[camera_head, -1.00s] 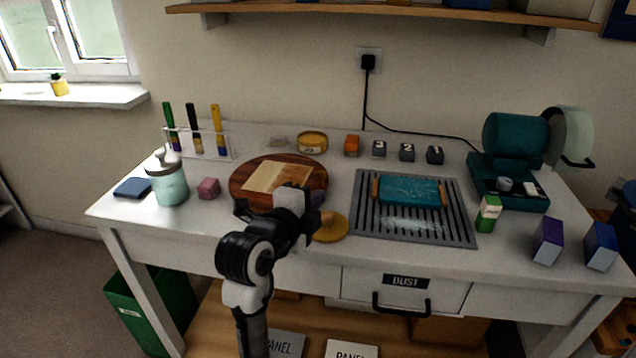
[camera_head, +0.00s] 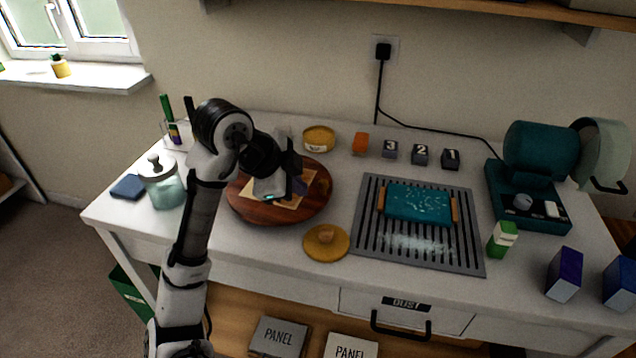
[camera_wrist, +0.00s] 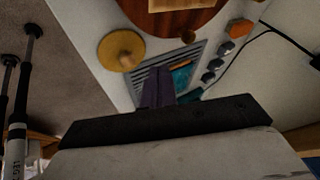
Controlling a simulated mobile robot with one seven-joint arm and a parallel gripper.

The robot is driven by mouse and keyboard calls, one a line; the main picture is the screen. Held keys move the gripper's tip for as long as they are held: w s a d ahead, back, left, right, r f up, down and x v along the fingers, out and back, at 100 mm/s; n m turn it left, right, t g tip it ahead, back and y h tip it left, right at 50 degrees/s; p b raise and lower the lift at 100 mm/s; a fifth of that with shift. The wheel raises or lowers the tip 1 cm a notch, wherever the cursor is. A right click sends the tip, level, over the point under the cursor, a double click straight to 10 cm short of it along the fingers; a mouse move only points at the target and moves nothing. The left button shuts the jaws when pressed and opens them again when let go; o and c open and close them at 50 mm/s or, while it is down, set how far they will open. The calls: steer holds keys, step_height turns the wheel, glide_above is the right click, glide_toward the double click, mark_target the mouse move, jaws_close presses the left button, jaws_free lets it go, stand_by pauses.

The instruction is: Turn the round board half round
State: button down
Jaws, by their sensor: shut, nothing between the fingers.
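The round board (camera_head: 312,208), dark reddish wood, lies on the white bench left of the grooved mat. A pale rectangular sheet (camera_head: 287,204) lies on it, partly hidden by my gripper. A small brown knob (camera_head: 323,187) shows near the board's right side. My gripper (camera_head: 300,187) is shut and empty, over the board's right half in the head view; I cannot tell if it touches.
A yellow lid (camera_head: 326,243) lies in front of the board. A glass jar (camera_head: 162,185) stands left, a yellow tin (camera_head: 319,138) behind. Numbered blocks (camera_head: 420,155) stand at the back.

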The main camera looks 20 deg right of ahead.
mark_target(317, 203)
steer(key=x, duration=0.7)
steer(key=shift+w+d+f+p, duration=0.15)
steer(key=shift+w+d, duration=0.15)
steer(key=shift+w, duration=0.25)
steer(key=shift+w+d+r+p, duration=0.15)
steer(key=shift+w+d, duration=0.15)
steer(key=shift+w, duration=0.3)
steer(key=shift+w+d+f+p, duration=0.15)
steer(key=shift+w+d, duration=0.15)
steer(key=shift+w, duration=0.25)
